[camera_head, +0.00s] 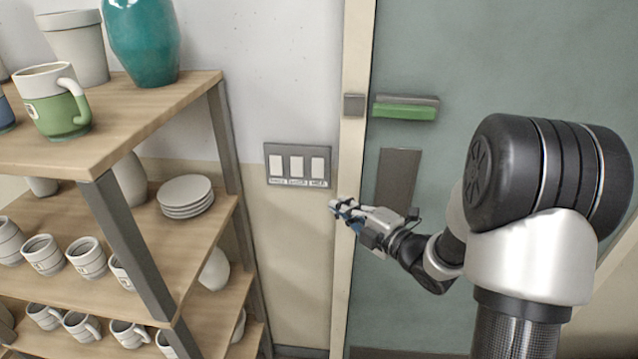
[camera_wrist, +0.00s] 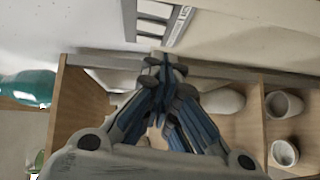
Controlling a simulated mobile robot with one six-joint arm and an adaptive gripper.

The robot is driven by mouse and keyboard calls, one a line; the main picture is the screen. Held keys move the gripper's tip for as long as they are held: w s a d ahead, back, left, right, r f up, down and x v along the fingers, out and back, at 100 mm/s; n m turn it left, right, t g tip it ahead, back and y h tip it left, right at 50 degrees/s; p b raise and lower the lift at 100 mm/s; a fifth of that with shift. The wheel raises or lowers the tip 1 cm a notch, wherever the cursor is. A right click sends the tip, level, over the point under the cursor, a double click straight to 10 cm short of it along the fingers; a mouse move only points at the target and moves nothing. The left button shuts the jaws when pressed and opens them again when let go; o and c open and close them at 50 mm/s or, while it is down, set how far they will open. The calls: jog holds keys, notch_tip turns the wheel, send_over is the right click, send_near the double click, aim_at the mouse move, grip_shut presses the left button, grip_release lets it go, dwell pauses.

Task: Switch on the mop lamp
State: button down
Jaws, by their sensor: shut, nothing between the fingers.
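A grey switch plate (camera_head: 297,164) with three white rocker switches is on the wall left of the door frame. The right-hand rocker (camera_head: 318,167) has a small label under it that seems to read "MOP"; the left and middle labels are too small to read surely. My gripper (camera_head: 338,206) is shut and empty, just below and to the right of the plate, apart from it. In the wrist view my gripper's fingertips (camera_wrist: 162,62) are together, and the plate (camera_wrist: 160,22) shows beyond them at the top. No lamp is in view.
A wooden shelf unit (camera_head: 165,95) with mugs, plates and a teal vase (camera_head: 142,40) stands at the left. A green door (camera_head: 470,60) with a green-barred handle (camera_head: 405,108) is behind my arm. The wall below the plate is clear.

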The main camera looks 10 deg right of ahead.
aim_at(318, 168)
jog(key=x, duration=0.4)
jog(key=d+b+x, duration=0.1)
jog(key=x, duration=0.3)
jog(key=w+d+x, duration=0.1)
jog(key=x, duration=0.3)
jog(key=shift+w+d+f, duration=0.15)
jog(key=shift+w+f, duration=0.05)
jog(key=shift+w, duration=0.2)
jog(key=shift+w+f+b, duration=0.1)
jog(key=shift+b, duration=0.3)
jog(key=shift+w+d+f+b, duration=0.15)
jog(key=shift+w+f+b, duration=0.1)
jog(key=shift+b, duration=0.4)
jog(key=shift+r, duration=0.15)
